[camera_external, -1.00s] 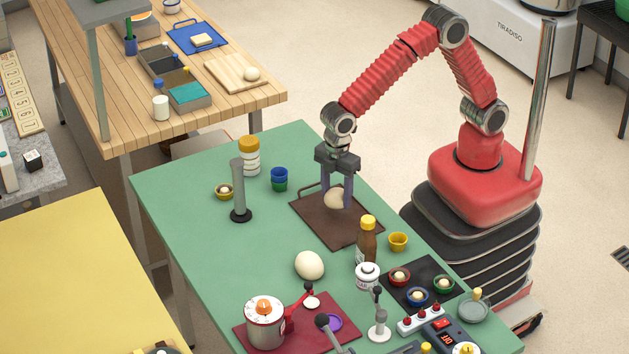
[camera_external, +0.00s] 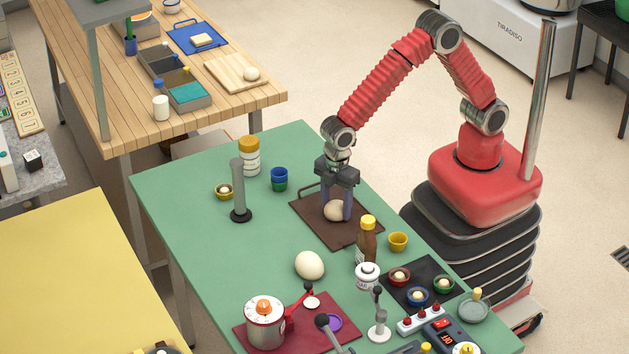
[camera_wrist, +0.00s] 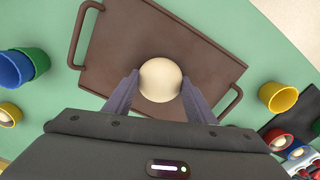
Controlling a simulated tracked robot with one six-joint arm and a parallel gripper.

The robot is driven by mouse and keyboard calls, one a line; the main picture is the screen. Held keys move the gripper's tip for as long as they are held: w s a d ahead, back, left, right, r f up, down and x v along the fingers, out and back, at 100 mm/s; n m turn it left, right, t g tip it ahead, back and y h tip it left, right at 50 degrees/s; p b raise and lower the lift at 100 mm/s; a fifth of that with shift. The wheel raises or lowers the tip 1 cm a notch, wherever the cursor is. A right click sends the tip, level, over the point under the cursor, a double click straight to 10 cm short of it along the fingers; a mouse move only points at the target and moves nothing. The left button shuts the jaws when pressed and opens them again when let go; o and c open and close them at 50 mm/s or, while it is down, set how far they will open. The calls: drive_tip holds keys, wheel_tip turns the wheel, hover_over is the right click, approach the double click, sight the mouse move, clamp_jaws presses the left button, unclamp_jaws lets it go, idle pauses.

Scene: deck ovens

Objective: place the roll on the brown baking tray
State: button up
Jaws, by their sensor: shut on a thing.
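The roll (camera_external: 335,211) is a pale, rounded bun between the fingers of my gripper (camera_external: 337,208). In the wrist view the roll (camera_wrist: 160,80) sits between the two grey fingertips (camera_wrist: 159,88), over the middle of the tray. My gripper is shut on it and points down. The brown baking tray (camera_external: 312,223) is a dark flat rectangle with handles on the green table; it also shows in the wrist view (camera_wrist: 210,72). The roll is at or very close to the tray surface; I cannot tell whether it touches.
A brown bottle (camera_external: 367,243) stands near the tray's front right corner, with a yellow cup (camera_external: 398,241) beside it. Blue and green cups (camera_external: 279,179) and a grey post (camera_external: 239,193) stand left of the tray. A large egg-like object (camera_external: 309,265) lies in front. Green table (camera_external: 200,200) is clear at left.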

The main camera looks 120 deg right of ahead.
sight(337, 203)
drive_tip(key=o, duration=1)
drive_tip(key=shift+f, duration=0.1)
wheel_tip(337, 203, up, 12)
drive_tip(key=shift+r, duration=0.15)
idle(0.6)
